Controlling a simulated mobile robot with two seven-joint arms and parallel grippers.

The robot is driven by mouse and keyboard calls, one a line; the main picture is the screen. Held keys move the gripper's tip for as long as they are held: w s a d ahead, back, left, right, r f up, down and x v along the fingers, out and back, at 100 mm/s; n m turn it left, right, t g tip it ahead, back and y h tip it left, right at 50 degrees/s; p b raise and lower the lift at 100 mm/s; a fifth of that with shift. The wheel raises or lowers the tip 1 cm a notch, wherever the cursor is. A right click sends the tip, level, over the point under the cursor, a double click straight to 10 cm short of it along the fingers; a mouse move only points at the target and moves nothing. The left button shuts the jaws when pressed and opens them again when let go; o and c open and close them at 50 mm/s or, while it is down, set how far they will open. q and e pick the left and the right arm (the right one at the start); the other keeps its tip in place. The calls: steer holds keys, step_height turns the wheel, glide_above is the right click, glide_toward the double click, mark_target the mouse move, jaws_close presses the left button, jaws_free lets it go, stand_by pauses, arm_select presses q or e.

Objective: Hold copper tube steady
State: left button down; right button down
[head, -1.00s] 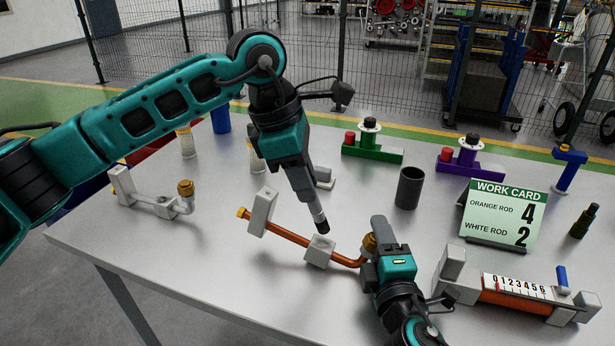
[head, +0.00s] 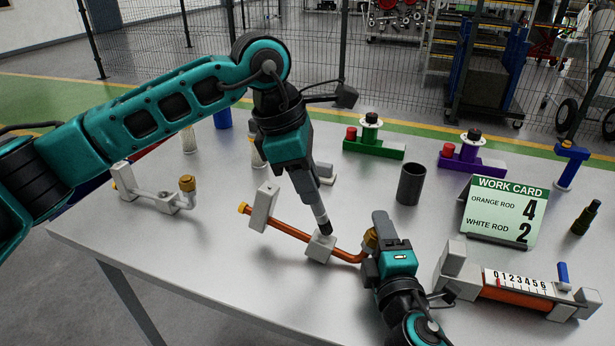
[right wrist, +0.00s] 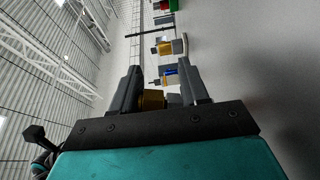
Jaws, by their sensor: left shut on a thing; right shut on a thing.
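The copper tube (head: 290,231) lies in a grey fixture, running from a tall block (head: 262,206) past a small grey block (head: 320,247) to a brass nut (head: 370,240) at its right end. My left gripper (head: 325,231) reaches down to the tube at the small block and is shut; its fingertips are small and partly hidden, so the exact grip on the tube is hard to see. My right gripper (head: 374,226) is shut on the brass nut, which also shows between its fingers in the right wrist view (right wrist: 152,98).
A similar grey fixture (head: 155,200) with a brass nut stands at left. A dark cup (head: 411,184), a work card (head: 505,211) and a numbered gauge (head: 520,291) stand to the right. Green (head: 375,150) and purple (head: 470,162) stands are behind.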

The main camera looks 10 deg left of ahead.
arm_select(q)
steer(key=shift+f, duration=0.6)
stand_by(1.0)
steer(key=shift+w+d+r, duration=0.1)
steer(key=shift+w, duration=0.3)
steer(key=shift+s, duration=0.15)
steer(key=shift+s+a, duration=0.25)
steer(key=shift+s, duration=0.4)
steer(key=shift+d, duration=0.1)
steer(key=shift+w+d, duration=0.3)
steer(key=shift+d, duration=0.1)
